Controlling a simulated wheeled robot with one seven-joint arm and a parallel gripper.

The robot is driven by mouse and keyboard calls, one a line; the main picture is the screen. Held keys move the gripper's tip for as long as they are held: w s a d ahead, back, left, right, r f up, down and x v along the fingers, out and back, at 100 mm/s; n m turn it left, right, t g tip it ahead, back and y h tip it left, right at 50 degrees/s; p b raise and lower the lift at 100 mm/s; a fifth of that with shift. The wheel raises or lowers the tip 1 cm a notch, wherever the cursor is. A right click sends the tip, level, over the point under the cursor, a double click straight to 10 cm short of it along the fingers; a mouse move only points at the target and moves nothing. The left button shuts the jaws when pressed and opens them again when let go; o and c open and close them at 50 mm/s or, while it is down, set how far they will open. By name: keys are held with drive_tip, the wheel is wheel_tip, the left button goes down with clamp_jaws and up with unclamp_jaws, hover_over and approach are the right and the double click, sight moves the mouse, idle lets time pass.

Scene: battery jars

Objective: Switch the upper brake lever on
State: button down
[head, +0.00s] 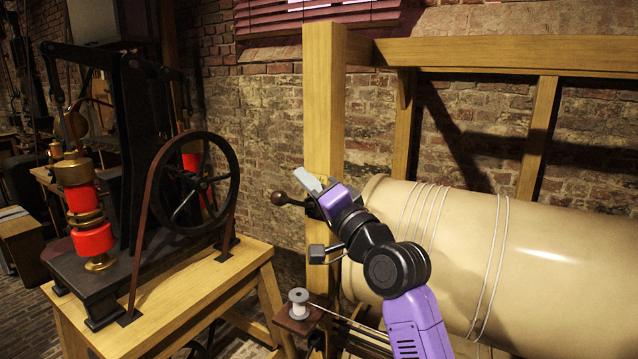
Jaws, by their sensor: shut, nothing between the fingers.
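A dark lever with a round ball end (280,198) sticks out to the left at the front of the upright wooden post (323,110). I take it for the upper brake lever. Its right end and mount are hidden behind my gripper. My gripper (309,181), with grey fingers on a purple and black wrist, is shut and empty. Its fingertips appear just above and right of the lever's ball, in front of the post. I cannot tell whether they touch the lever. No second brake lever can be made out clearly.
A large cream cylinder (560,255) wound with wire lies at the right, behind my arm. A machine with a black spoked wheel (196,190) stands on a wooden table (190,300) at the left.

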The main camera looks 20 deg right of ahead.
drive_tip(key=shift+s+a+f+p, duration=0.2)
drive_tip(key=shift+s+a+f, duration=0.15)
drive_tip(key=shift+a+f, duration=0.25)
drive_tip(key=shift+s+a+f+p, duration=0.2)
drive_tip(key=shift+s+a+f, duration=0.15)
drive_tip(key=shift+a, duration=0.35)
drive_tip(key=shift+f, duration=0.15)
wheel_tip(320, 180, down, 12)
drive_tip(key=a+n+y+b, duration=0.1)
drive_tip(key=n+y+b, duration=0.5)
drive_tip(key=b, duration=2.4)
drive_tip(key=shift+s+n, duration=0.3)
drive_tip(key=shift+n, duration=1.9)
drive_tip(key=shift+f, duration=0.25)
drive_tip(key=shift+r, duration=0.1)
